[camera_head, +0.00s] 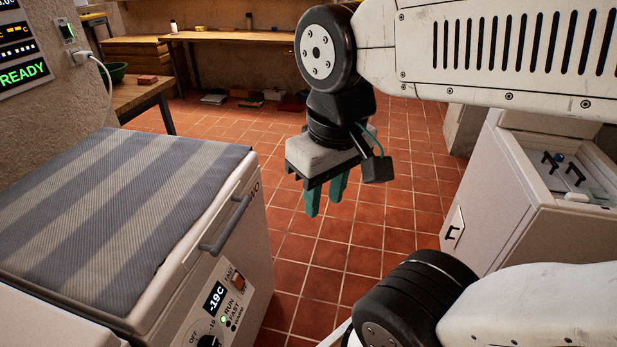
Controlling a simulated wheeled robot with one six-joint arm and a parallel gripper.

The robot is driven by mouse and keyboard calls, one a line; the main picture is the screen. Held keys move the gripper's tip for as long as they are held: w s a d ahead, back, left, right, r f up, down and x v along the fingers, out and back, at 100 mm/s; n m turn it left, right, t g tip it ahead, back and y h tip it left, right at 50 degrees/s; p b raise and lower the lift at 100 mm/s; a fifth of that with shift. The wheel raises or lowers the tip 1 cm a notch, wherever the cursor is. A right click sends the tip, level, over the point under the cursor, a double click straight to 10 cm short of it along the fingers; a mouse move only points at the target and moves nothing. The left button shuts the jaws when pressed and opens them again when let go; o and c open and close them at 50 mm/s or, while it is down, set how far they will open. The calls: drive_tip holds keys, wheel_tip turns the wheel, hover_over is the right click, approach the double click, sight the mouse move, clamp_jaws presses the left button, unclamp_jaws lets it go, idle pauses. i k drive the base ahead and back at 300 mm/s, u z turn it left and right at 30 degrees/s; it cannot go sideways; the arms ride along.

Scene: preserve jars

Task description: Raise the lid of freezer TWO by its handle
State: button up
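A white chest freezer stands at the left, its lid (205,240) down and mostly covered by a grey-blue striped cloth (110,205). Letters ending in "WO" show on the lid's front edge near the far corner. A grey bar handle (227,224) sticks out from that edge. The front panel (225,305) has a display reading about -19C, a switch and a dark knob. My gripper (326,202) points down over the tiled floor, right of the handle and clear of it. Its two teal fingers show a gap with nothing between them.
A white cabinet (500,200) with an open top holding black-handled items stands at the right. A wooden workbench (235,36) is at the back, with small items beneath. A side table (140,98) stands behind the freezer. Tiled floor (310,270) between freezer and cabinet is clear.

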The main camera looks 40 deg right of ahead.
sight(109, 229)
drive_tip(key=z, duration=1.4)
drive_tip(key=k, duration=0.9)
drive_tip(key=u, duration=1)
drive_tip(key=i, duration=1)
drive_tip(key=z, duration=1)
drive_tip(key=k, duration=0.7)
drive_tip(key=u, duration=0.85)
